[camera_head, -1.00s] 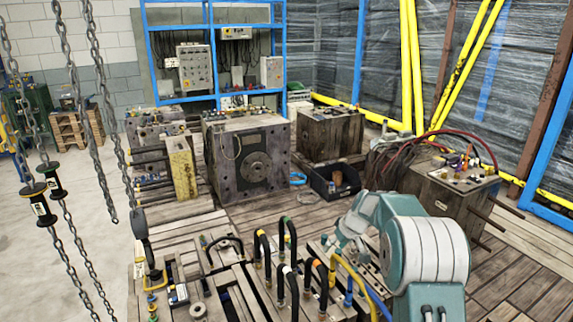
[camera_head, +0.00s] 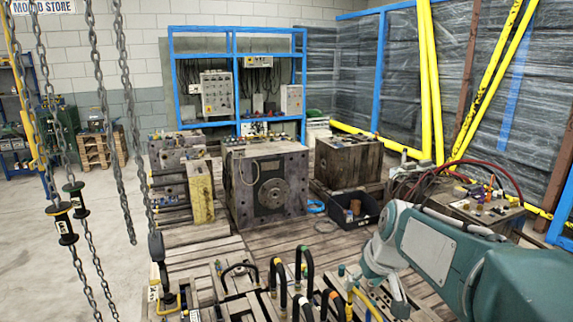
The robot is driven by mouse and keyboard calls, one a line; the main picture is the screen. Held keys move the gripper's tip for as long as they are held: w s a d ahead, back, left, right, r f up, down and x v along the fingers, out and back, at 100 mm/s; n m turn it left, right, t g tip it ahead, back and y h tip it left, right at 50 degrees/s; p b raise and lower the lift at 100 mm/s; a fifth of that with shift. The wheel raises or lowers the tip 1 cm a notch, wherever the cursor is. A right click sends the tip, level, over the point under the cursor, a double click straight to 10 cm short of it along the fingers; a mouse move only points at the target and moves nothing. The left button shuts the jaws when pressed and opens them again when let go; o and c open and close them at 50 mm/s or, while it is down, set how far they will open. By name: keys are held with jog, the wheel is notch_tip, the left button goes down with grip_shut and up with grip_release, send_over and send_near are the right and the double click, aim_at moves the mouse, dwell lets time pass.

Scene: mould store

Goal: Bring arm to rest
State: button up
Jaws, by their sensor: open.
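My teal and grey arm (camera_head: 432,250) comes in from the lower right. It is bent, with its wrist hanging down over the moulds and hoses in the foreground. My gripper (camera_head: 378,286) is at the low end of the wrist, small and partly lost among the hose fittings behind it. Its jaws are open and nothing shows between them. I cannot tell whether it touches anything.
Hanging chains (camera_head: 130,120) cross the left side. Black hose loops (camera_head: 305,262) rise just left of my gripper. A large mould (camera_head: 265,185), a black bin (camera_head: 352,212) and a mould with red hoses (camera_head: 485,205) stand behind.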

jog(key=s+m+t+h, duration=0.1)
jog(key=s+m, duration=0.1)
jog(key=s, duration=1.9)
jog(key=shift+s+f+t+h, duration=0.15)
jog(key=shift+s+t+h, duration=0.15)
jog(key=shift+h, duration=0.1)
